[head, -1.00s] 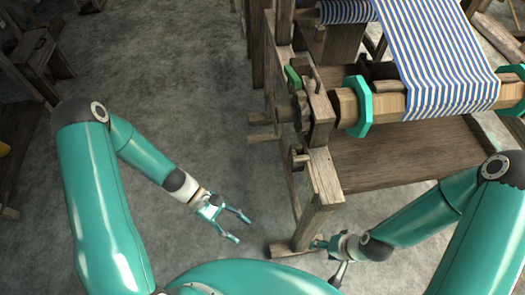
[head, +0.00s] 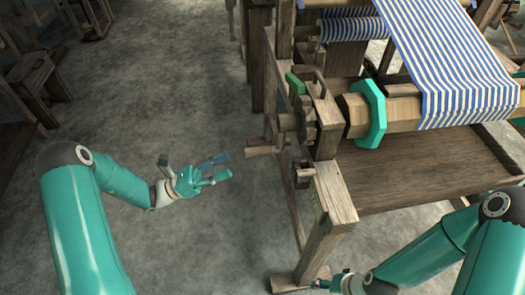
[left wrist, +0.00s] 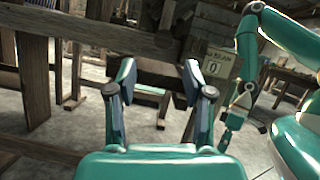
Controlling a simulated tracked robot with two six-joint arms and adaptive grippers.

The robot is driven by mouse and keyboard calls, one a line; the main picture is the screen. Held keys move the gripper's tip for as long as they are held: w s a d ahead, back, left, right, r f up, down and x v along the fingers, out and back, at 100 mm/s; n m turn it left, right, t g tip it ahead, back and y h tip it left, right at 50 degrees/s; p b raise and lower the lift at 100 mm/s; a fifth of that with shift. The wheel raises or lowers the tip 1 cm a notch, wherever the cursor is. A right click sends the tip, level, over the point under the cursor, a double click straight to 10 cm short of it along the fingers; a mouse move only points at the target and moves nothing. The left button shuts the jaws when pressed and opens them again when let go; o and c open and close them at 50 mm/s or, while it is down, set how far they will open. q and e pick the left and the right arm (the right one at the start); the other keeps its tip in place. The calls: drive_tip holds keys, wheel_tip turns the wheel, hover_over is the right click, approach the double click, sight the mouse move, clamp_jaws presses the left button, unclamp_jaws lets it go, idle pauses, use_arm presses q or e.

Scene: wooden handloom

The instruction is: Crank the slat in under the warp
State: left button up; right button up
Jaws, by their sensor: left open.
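The blue-and-white striped warp (head: 445,50) runs down over the wooden beam (head: 402,110), which has a teal flange (head: 368,112) at its left end. A slat-like strip of wood (head: 395,80) shows behind the beam beside the warp's left edge; how far it goes under the warp is hidden. A wooden peg handle (head: 266,150) sticks out left of the frame, below the toothed wheel (head: 300,118). My left gripper (head: 222,168) is open and empty, left of the handle and apart from it; its fingers also show in the left wrist view (left wrist: 157,80). My right gripper (head: 322,284) is low by the loom's foot, its jaws unclear.
The loom's front post (head: 326,225) stands right of my left gripper. A green block (head: 294,82) sits on the frame above the wheel. A tag reading 0 (left wrist: 214,66) shows in the left wrist view. Open grey floor (head: 165,85) lies left of the loom.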

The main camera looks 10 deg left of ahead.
sight(258, 151)
use_arm(q)
drive_tip(key=x, duration=1)
drive_tip(key=shift+w+d, duration=0.1)
drive_tip(key=shift+d, duration=0.05)
clamp_jaws()
drive_tip(key=shift+d, duration=0.2)
drive_tip(key=shift+a, duration=0.1)
